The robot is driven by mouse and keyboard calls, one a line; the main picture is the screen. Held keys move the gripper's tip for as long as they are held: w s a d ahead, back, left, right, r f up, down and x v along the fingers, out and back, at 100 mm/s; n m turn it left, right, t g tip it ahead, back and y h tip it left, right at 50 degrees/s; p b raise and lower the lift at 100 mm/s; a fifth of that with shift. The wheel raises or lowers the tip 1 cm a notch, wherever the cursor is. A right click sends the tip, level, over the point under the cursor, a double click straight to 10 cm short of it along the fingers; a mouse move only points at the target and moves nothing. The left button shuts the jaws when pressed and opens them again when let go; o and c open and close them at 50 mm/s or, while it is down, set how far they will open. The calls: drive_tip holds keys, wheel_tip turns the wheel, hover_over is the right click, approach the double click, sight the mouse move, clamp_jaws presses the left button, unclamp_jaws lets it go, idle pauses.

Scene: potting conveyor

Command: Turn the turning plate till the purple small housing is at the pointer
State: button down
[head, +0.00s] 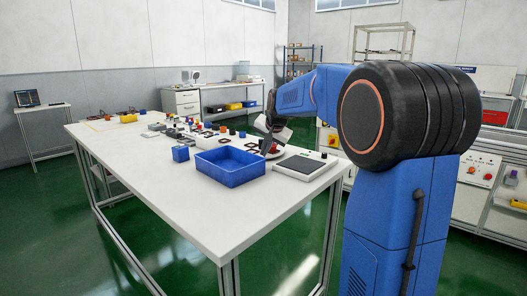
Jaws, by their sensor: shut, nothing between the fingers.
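My gripper (267,148) is low over the right part of the white table, shut and empty. It reaches down at a pale round plate (277,155), which looks like the turning plate and is partly hidden behind the gripper. A small red piece shows on or beside this plate. I cannot tell whether the fingers touch the plate or a piece on it. The purple small housing and the pointer cannot be made out at this size.
A blue open bin (231,180) stands left of my gripper, near the table's front edge. A white device with a dark top (300,166) stands right of it. A blue block (181,154) and many small parts lie farther left. The table's front left is clear.

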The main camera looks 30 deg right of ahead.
drive_tip(key=a+v, duration=0.1)
drive_tip(key=v, duration=0.8)
drive_tip(key=shift+r, duration=0.35)
drive_tip(key=shift+a, duration=0.1)
